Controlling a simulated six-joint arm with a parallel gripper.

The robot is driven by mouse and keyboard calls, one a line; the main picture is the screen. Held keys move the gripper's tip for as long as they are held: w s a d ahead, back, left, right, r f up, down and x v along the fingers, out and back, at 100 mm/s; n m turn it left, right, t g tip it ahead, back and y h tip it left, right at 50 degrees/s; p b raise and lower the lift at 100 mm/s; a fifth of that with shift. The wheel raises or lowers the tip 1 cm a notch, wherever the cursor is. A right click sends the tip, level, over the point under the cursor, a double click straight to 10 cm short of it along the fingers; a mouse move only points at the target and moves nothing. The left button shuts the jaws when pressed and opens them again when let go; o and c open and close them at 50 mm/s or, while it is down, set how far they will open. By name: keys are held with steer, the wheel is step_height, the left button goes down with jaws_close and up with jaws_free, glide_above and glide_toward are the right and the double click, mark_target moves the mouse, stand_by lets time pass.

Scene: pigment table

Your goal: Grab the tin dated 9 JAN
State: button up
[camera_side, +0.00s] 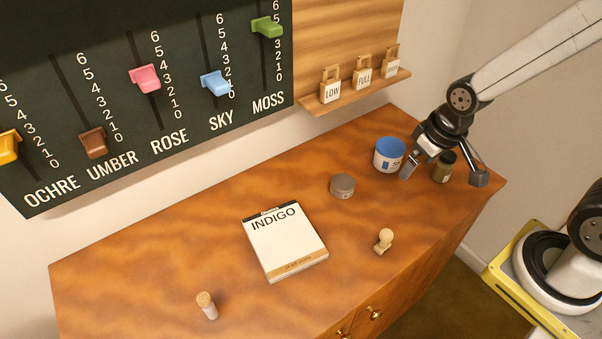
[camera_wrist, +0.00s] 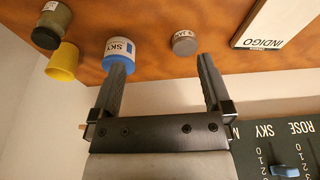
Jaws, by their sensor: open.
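A small grey round tin (camera_side: 342,186) stands on the wooden cabinet top, right of the INDIGO pad. It also shows in the wrist view (camera_wrist: 184,43), with a small label on its side that is too small to read surely. My gripper (camera_side: 443,175) is open and empty near the right end of the top, right of the grey tin and apart from it. In the wrist view its fingers (camera_wrist: 163,67) point toward the tins, and the grey tin lies beyond the gap, nearer the right finger. The left finger partly covers the blue tin.
A blue-topped SKY tin (camera_side: 389,157) stands between the grey tin and my gripper. A dark jar (camera_side: 443,168) is behind the fingers; a yellow cup (camera_wrist: 62,62) shows in the wrist view. The INDIGO pad (camera_side: 285,245), a wooden stamp (camera_side: 384,241) and a cork-topped vial (camera_side: 207,305) lie nearer the front.

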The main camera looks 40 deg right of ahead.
steer(key=shift+s, duration=0.1)
steer(key=s+d+f+n+g+h, duration=0.2)
steer(key=d+f+n+h, duration=0.2)
steer(key=n+h, duration=0.7)
steer(key=w+a+f+n+t+y, duration=0.1)
steer(key=w+a+n+t+y, duration=0.5)
steer(key=n, duration=1.4)
steer(key=w+a+t, duration=0.3)
steer(key=a+t, duration=0.2)
steer(key=t, duration=0.1)
steer(key=shift+w+a+f+n, duration=0.15)
steer(key=shift+w+f+n, duration=0.15)
steer(key=shift+w, duration=0.1)
